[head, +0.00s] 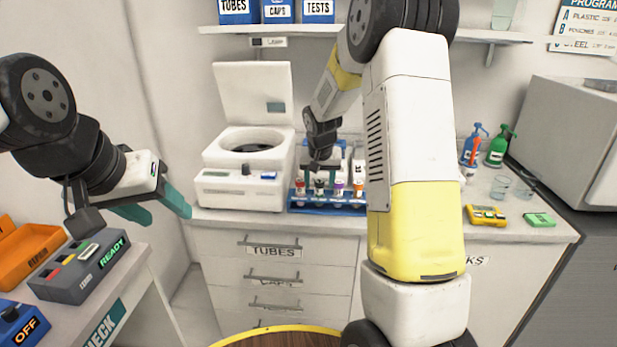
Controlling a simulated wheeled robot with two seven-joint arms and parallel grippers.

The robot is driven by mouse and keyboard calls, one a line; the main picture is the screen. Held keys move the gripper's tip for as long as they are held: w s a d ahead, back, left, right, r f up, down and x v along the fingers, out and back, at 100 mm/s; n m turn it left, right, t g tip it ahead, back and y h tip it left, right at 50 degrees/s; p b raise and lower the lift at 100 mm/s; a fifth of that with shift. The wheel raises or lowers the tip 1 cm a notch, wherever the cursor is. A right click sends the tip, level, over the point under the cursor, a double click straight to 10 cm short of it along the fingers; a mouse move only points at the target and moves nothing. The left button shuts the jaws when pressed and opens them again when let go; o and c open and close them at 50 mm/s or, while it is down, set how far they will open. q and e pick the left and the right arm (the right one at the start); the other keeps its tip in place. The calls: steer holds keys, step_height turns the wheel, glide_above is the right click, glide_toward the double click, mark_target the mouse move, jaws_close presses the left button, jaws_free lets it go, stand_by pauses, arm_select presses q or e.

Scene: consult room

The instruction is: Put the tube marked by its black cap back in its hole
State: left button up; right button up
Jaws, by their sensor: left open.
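The tube with the black cap (319,187) shows in the row at the blue rack (300,208) on the counter, between a red-capped tube (300,187) and a purple-capped tube (339,188). The picture is too small to tell whether it sits fully in a hole. My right gripper (322,165) points down directly above or just behind the black cap; its small, partly hidden fingers do not show whether they are open or touching the tube. My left gripper (160,206) is open and empty, with green fingers, over the gap left of the counter.
A white centrifuge (240,188) with its lid up stands left of the rack. An orange-capped tube (358,190) is at the rack's right. A grey READY box (75,268) and an orange tray (30,245) lie on the left table. Yellow (486,215) and green (540,219) devices lie at right.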

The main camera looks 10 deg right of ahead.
steer(key=v, duration=0.7)
steer(key=shift+r, duration=0.4)
steer(key=shift+s, duration=0.25)
steer(key=s+a+r+n+y, duration=0.1)
steer(key=s+r, duration=0.3)
steer(key=s, duration=0.2)
steer(key=s+r+y, duration=0.1)
steer(key=s+r, duration=0.4)
steer(key=s, duration=0.2)
steer(key=s+a+r+n+t+y, duration=0.1)
steer(key=s+a+n, duration=0.1)
steer(key=s, duration=1.5)
steer(key=shift+a+t, duration=0.4)
steer(key=shift+a, duration=0.15)
